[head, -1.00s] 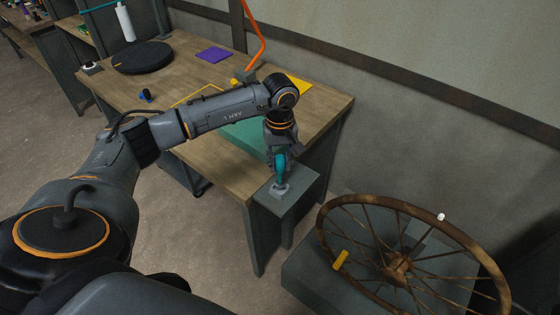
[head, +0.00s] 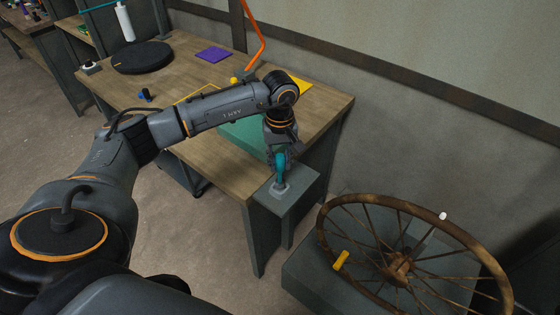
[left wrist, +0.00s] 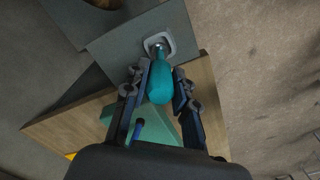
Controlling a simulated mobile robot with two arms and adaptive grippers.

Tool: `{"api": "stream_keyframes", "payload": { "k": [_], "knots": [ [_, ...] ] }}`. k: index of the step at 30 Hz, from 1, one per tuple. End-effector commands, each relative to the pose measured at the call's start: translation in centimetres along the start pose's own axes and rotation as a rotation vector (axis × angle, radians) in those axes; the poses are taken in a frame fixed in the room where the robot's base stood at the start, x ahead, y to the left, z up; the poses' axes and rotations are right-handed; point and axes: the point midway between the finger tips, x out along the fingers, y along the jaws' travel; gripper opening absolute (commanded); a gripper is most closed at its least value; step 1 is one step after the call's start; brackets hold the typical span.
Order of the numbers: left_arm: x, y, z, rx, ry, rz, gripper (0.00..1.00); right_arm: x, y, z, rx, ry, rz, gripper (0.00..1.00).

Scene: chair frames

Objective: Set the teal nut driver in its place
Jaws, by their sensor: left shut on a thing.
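The teal nut driver (head: 280,170) stands roughly upright, tip down, at the small light-grey square holder (head: 281,188) on the grey stand by the bench's near right corner. My left gripper (head: 279,155) is above the stand and shut on the driver's handle. In the left wrist view the driver (left wrist: 160,80) lies between the two fingers, its metal tip at the opening of the holder (left wrist: 171,42). How deep the tip sits cannot be told. My right gripper is not in view.
The wooden bench (head: 222,175) carries a teal mat (head: 240,136), a black round turntable (head: 142,57) and a purple square (head: 214,54). A rusty spoked wheel (head: 397,268) with a yellow piece (head: 341,260) lies right of the grey stand (head: 303,200). An orange lamp arm (head: 261,45) rises behind.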

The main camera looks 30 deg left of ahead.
Motion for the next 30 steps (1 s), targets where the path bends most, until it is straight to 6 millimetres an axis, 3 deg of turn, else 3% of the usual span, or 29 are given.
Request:
{"api": "stream_keyframes", "payload": {
  "k": [30],
  "knots": [
    [2.3, 0.0, 0.0, 0.000, 0.000, 0.001, 0.00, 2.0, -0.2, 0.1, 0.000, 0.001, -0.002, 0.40]
  ]
}}
